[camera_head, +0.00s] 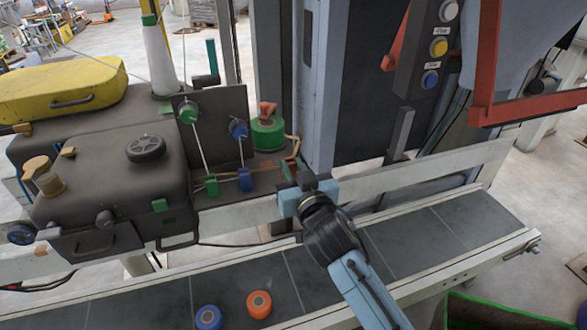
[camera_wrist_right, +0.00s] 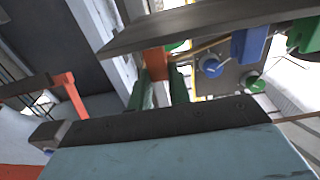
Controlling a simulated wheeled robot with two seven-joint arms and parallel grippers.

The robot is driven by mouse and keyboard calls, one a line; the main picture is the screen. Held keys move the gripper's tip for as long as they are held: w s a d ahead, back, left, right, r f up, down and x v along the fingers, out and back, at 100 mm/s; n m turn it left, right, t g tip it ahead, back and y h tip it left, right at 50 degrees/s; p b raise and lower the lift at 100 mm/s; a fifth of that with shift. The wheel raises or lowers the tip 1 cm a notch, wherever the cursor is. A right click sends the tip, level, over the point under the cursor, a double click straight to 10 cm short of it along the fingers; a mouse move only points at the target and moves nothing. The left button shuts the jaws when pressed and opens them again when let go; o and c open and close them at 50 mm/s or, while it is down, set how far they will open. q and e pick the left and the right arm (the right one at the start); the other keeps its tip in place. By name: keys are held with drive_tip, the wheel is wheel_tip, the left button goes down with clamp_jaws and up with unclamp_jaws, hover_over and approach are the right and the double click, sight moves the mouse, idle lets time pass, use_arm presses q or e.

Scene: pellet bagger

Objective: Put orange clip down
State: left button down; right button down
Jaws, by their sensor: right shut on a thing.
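My right gripper (camera_head: 302,186) reaches over the conveyor to the bracket at the right end of the bagger. It is shut on the orange clip, which is mostly hidden by the gripper in the head view. A tan-orange cord (camera_head: 293,148) runs down to the gripper. I cannot tell whether the clip touches the parts below it. My left gripper is not in view.
A green clip (camera_head: 211,185) and a blue clip (camera_head: 245,180) sit left of the gripper, with cords from a green knob (camera_head: 188,112) and blue knob (camera_head: 238,128).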

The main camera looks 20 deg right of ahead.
drive_tip(key=c, duration=1.3)
unclamp_jaws()
drive_tip(key=shift+f, duration=0.1)
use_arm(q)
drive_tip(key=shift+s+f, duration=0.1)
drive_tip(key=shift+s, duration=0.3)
use_arm(e)
drive_tip(key=shift+r, duration=0.25)
use_arm(q)
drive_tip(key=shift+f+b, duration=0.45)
drive_tip(key=shift+b, duration=0.05)
use_arm(e)
drive_tip(key=s, duration=1.2)
drive_tip(key=shift+d, duration=0.2)
drive_tip(key=shift+f, duration=0.2)
